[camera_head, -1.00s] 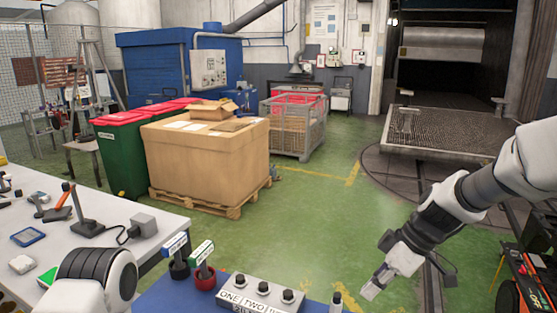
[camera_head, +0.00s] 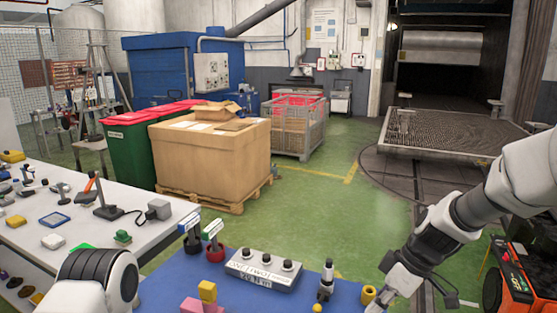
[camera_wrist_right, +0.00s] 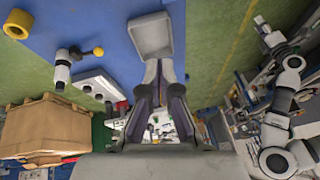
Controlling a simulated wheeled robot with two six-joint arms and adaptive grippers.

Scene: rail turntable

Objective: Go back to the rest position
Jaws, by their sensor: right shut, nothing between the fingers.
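My right gripper (camera_head: 376,304) is at the lower right of the head view, at the right edge of the blue tabletop (camera_head: 330,293). Its tips are at the picture's bottom edge. In the right wrist view its fingers (camera_wrist_right: 152,65) come together and hold nothing. A rounded white and black part of my left arm (camera_head: 95,283) shows at the lower left of the head view. My left gripper is not seen there.
The blue tabletop bears a button box (camera_head: 263,269), a dark upright device (camera_head: 326,279), a yellow ring (camera_head: 368,294) and pink and yellow blocks (camera_head: 207,291). A white workbench (camera_head: 85,235) with tools stands left. Green floor (camera_head: 325,210) is clear beyond. An orange machine (camera_head: 515,285) stands right.

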